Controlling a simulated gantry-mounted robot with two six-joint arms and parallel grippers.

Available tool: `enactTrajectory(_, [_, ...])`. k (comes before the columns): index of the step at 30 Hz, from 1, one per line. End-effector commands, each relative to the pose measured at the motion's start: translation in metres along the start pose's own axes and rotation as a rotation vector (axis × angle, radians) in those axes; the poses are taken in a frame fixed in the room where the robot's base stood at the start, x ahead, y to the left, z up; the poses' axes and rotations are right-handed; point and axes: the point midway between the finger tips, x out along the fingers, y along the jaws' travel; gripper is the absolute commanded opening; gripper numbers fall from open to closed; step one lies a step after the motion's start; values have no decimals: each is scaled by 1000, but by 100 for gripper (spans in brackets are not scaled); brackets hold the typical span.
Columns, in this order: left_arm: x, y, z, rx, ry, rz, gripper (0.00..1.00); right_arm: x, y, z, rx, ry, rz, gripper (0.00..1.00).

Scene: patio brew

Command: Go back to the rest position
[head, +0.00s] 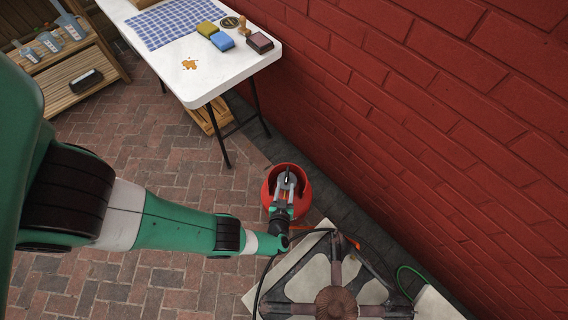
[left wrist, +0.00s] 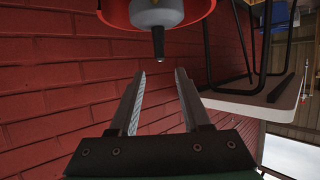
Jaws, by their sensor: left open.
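My left gripper (head: 286,186) is in front of the red gas bottle (head: 304,198) in the head view, at the end of my green arm from the left. The left wrist view shows the gripper (left wrist: 161,76) with its two fingers apart and nothing between them. In that view the red gas bottle (left wrist: 203,8), with a grey fitting (left wrist: 158,12) and a dark nozzle, lies beyond the fingertips, apart from them. In the head view the gripper hides part of the bottle's top. My right gripper is in neither view.
A burner stand (head: 336,300) with a black hose is close below the gripper. A white folding table (head: 222,75) holds a checked cloth, sponges and small items. A wooden shelf (head: 62,73) stands far left. A red brick wall (head: 430,110) bounds the right. Paving at left is clear.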

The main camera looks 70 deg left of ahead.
Motion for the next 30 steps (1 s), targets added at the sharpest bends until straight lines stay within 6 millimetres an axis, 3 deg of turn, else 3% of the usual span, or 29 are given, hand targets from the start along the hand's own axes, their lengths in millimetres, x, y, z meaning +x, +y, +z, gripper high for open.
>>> enactTrajectory(3, [-24,1,-3,2,0,5,48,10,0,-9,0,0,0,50])
enactTrajectory(7, [-35,0,-1,0,0,1,48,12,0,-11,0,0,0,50])
enactTrajectory(25, [-35,-1,-1,-2,0,-3,48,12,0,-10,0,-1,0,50])
enactTrajectory(28, [-33,7,-17,-39,2,-24,48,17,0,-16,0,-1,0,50])
enactTrajectory(30, [-31,30,-38,-111,7,-28,48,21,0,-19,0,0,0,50])
